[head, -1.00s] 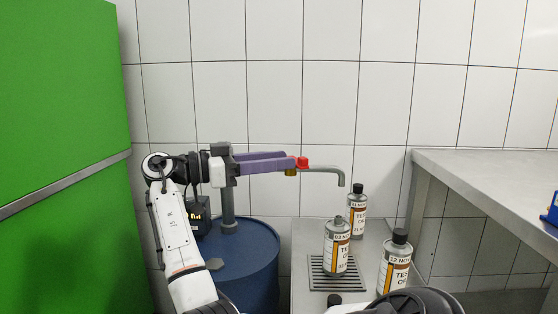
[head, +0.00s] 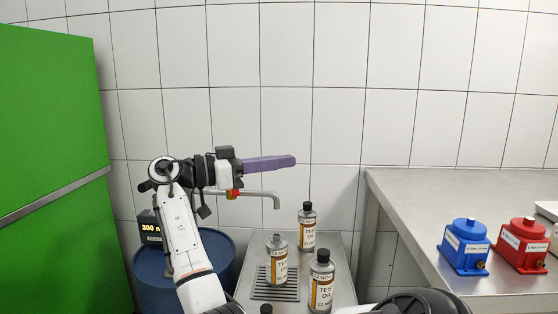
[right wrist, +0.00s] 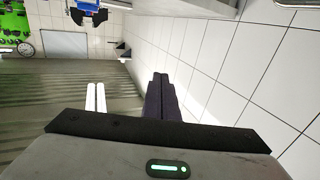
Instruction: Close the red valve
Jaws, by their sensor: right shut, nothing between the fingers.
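The red valve (head: 236,193) sits on the grey tap pipe (head: 262,194) in the head view, just below my wrist. It is partly hidden by my gripper body, so its handle position is hard to tell. Nothing is held. My left gripper is not in view.
Several oil bottles (head: 277,262) stand below the spout, one on a drip grate (head: 262,291). A blue drum (head: 222,257) and display (head: 149,228) stand left, near a green cabinet (head: 45,130). A steel bench (head: 415,200) holds a blue pump (head: 466,247) and red pump (head: 521,246).

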